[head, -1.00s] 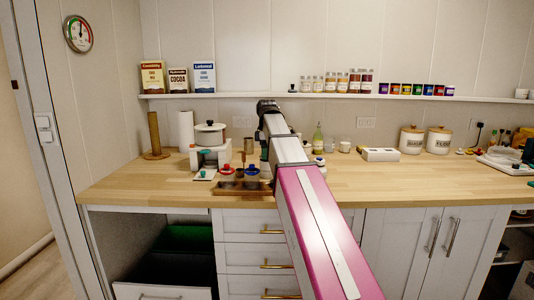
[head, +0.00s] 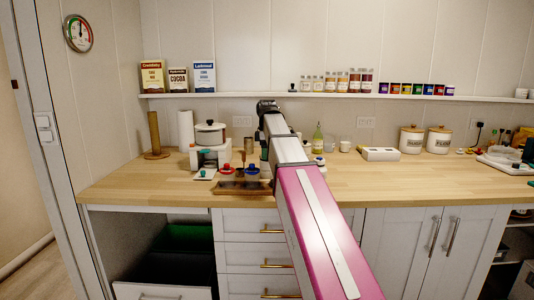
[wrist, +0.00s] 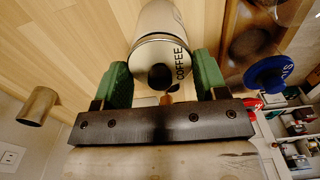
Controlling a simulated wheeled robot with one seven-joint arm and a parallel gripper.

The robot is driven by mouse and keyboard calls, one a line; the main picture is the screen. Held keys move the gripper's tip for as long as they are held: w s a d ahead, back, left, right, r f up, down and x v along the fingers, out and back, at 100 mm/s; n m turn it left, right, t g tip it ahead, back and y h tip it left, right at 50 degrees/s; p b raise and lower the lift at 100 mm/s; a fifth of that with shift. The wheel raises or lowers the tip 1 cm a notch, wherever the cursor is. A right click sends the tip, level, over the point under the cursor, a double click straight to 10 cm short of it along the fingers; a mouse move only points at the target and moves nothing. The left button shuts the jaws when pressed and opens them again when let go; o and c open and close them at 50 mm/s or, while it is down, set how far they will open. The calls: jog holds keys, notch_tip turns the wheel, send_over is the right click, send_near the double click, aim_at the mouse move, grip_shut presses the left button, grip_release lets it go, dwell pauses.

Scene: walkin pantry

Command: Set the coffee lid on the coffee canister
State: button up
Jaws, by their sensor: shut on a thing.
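In the wrist view, my gripper (wrist: 160,82) has its green fingers on either side of a round lid marked COFFEE (wrist: 182,66), with a dark knob facing the camera. The gripper is shut on this lid. The pale, cylindrical coffee canister (wrist: 158,17) shows directly beyond the lid, in line with it. I cannot tell whether the lid rests on the canister rim or is just short of it. In the head view, my arm hides the gripper, lid and most of the canister.
A blue lid (wrist: 270,76) lies right of the gripper. A brown metal cylinder (wrist: 38,106) stands left. A pot (head: 210,134) stands left.

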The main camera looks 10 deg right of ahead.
jog(key=shift+f, duration=0.35)
jog(key=o, duration=1)
jog(key=shift+o, duration=0.4)
jog(key=shift+r, duration=0.15)
jog(key=shift+r, duration=3.35)
jog(key=shift+s, duration=0.1)
